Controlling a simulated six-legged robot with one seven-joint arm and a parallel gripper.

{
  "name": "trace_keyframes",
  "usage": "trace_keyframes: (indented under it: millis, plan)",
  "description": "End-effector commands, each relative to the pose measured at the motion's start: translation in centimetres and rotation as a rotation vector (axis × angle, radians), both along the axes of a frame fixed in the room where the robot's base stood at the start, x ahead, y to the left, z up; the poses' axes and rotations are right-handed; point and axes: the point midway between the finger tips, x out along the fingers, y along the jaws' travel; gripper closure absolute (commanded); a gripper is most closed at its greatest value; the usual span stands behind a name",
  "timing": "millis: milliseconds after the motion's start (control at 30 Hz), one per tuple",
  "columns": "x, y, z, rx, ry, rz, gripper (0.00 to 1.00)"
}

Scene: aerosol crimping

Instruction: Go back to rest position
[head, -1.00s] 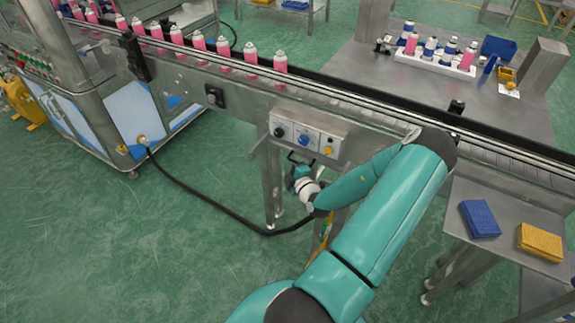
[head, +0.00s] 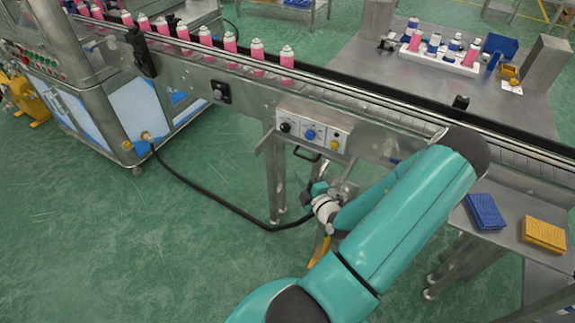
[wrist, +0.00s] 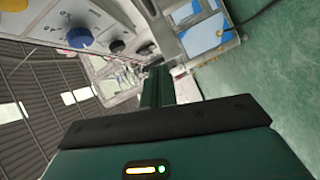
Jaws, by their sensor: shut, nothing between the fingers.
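My gripper (head: 317,188) is below the conveyor's front side, under and a little right of the control box (head: 313,136). In the wrist view my gripper (wrist: 157,88) has its fingers together and holds nothing. In the head view it is small and partly hidden by my own wrist. The box has a black, a blue and a yellow knob. Its blue knob (wrist: 80,38) shows large at the upper left of the wrist view, apart from the fingers.
The conveyor (head: 380,113) carries a row of pink cans (head: 257,50). A steel machine (head: 85,85) stands at the left, with a black cable (head: 200,195) along the floor. A side table (head: 513,232) at right holds blue and yellow cloths. Open floor lies front left.

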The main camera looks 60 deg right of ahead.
Motion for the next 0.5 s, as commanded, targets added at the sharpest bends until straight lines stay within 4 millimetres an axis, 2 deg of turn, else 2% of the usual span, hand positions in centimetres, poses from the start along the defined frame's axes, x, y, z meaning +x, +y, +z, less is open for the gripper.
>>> trace_keyframes:
  millis: [333,433,500]
  plan:
    - [0.0,0.4,0.1,-0.01,0.004,0.01,1.0]
    - [1.2,1.3,1.1,-0.072,0.029,0.078,1.0]
    - [2.7,2.7,2.3,-0.162,0.062,0.174,1.0]
